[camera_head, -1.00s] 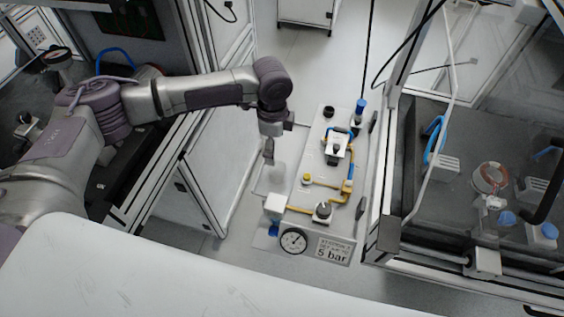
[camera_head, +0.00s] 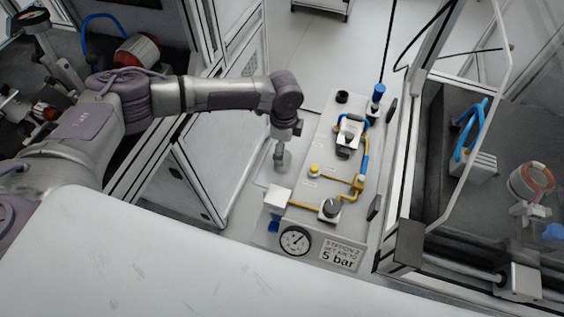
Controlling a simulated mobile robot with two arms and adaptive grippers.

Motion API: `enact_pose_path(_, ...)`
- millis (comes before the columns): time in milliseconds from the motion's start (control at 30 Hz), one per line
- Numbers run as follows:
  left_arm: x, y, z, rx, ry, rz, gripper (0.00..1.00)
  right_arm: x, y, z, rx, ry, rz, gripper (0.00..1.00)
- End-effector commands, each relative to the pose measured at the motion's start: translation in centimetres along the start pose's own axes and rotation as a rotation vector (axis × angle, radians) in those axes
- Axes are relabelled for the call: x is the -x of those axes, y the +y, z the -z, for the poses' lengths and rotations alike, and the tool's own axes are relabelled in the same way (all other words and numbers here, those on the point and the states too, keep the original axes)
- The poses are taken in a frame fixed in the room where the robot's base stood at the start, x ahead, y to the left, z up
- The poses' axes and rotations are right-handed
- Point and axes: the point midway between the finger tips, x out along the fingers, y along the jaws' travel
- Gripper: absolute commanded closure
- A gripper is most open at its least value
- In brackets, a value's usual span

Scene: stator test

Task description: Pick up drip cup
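My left gripper (camera_head: 280,158) points down at the left edge of a sloped grey station panel (camera_head: 300,221). A pale, translucent shape (camera_head: 284,163) shows right at its fingertips. It may be the drip cup, but it is small and blends with the light surface behind it. I cannot tell whether the fingers are around it or only beside it, nor whether they are open or shut. My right gripper is not in view.
The panel carries a yellow pipe (camera_head: 304,205), a black knob (camera_head: 330,208), a white block (camera_head: 278,197), a gauge (camera_head: 296,241) and a "5 bar" sign (camera_head: 339,256). A framed enclosure holding a copper-coloured ring (camera_head: 537,178) stands right. A white cabinet (camera_head: 190,169) stands left.

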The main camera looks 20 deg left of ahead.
Motion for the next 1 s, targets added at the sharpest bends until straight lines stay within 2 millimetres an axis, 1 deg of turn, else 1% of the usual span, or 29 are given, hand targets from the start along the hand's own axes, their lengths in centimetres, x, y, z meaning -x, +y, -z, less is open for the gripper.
enact_pose_path(33,-0.5,0.0,0.1,-0.001,0.0,0.0,0.12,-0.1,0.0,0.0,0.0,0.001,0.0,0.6)
enact_pose_path(167,-1.2,0.1,-0.1,-0.001,-0.001,0.0,0.12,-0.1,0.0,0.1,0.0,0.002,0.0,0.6)
enact_pose_path(233,-2.0,0.2,-0.1,-0.001,-0.001,0.0,0.12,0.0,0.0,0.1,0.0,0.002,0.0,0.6)
enact_pose_path(400,-4.7,0.5,-0.4,-0.001,-0.001,-0.002,0.12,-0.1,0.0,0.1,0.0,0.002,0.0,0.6)
enact_pose_path(500,-5.7,0.4,-0.4,0.0,-0.001,0.0,0.12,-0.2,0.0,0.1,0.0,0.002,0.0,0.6)
enact_pose_path(600,-6.1,0.4,-0.4,0.0,0.0,0.001,0.12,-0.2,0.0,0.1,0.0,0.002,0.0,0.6)
enact_pose_path(800,-6.1,0.4,-0.4,0.0,0.0,0.001,0.12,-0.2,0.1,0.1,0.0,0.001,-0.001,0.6)
enact_pose_path(967,-6.1,0.4,-0.4,0.0,0.0,0.001,0.39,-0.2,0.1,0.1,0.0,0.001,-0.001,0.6)
enact_pose_path(1000,-6.1,0.4,-0.4,0.0,0.0,0.001,0.45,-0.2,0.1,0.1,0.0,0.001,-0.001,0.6)
